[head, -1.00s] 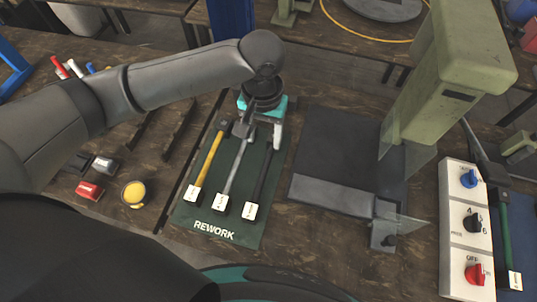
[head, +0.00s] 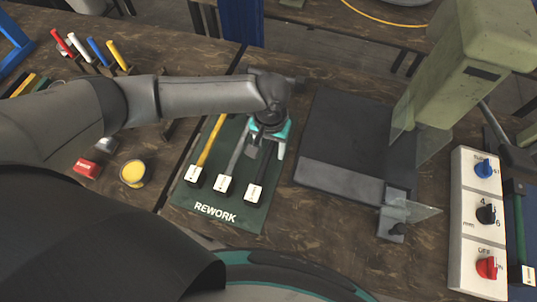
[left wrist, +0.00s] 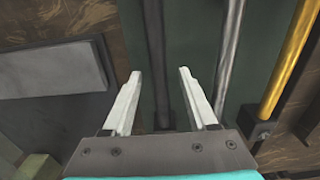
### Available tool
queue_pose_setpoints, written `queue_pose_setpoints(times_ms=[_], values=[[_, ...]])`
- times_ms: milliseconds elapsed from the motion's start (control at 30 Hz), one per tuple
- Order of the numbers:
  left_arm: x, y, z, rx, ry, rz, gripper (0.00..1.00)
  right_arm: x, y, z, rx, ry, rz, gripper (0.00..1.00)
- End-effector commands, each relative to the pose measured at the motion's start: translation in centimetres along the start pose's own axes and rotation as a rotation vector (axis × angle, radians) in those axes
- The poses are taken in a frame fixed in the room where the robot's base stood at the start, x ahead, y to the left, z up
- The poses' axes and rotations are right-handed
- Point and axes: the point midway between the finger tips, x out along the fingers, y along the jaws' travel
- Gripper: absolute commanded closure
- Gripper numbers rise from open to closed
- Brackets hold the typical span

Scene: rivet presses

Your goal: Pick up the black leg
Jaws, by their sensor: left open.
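The black leg (head: 264,168) lies on the green REWORK mat (head: 215,209), right of the grey leg (head: 237,158) and the yellow leg (head: 210,143). Its near end is a black block with a white label. My left gripper (head: 266,153) is open over the black leg and hides its far part in the head view. In the left wrist view, the black leg (left wrist: 155,50) runs between the two pale fingers of my left gripper (left wrist: 160,75). Whether it is at the fingers' depth cannot be told. The grey leg (left wrist: 228,55) is outside the fingers. My right gripper is not in view.
A dark press plate (head: 345,135) and green press (head: 455,70) stand right of the mat. A control box (head: 478,220) with knobs is farther right. A yellow-filled cup (head: 133,173) and red block (head: 86,168) are left. Several coloured handles (head: 90,50) stand at the back left.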

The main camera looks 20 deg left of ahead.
Motion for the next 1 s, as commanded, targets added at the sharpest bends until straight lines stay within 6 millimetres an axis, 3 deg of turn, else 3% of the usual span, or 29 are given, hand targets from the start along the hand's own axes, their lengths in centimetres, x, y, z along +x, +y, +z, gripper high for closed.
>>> queue_pose_setpoints(times_ms=[100,333,833,1000], values=[[0.94,0.03,0.02,0.001,0.000,0.000,0.41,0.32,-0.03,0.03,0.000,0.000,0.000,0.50],[0.92,0.04,0.01,0.001,0.000,0.000,0.42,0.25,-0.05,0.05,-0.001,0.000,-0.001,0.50],[0.90,0.00,0.01,0.001,0.000,0.000,0.99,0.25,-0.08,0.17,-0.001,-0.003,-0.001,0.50],[0.90,0.00,0.01,0.001,0.000,0.000,1.00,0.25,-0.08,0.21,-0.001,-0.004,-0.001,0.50]])
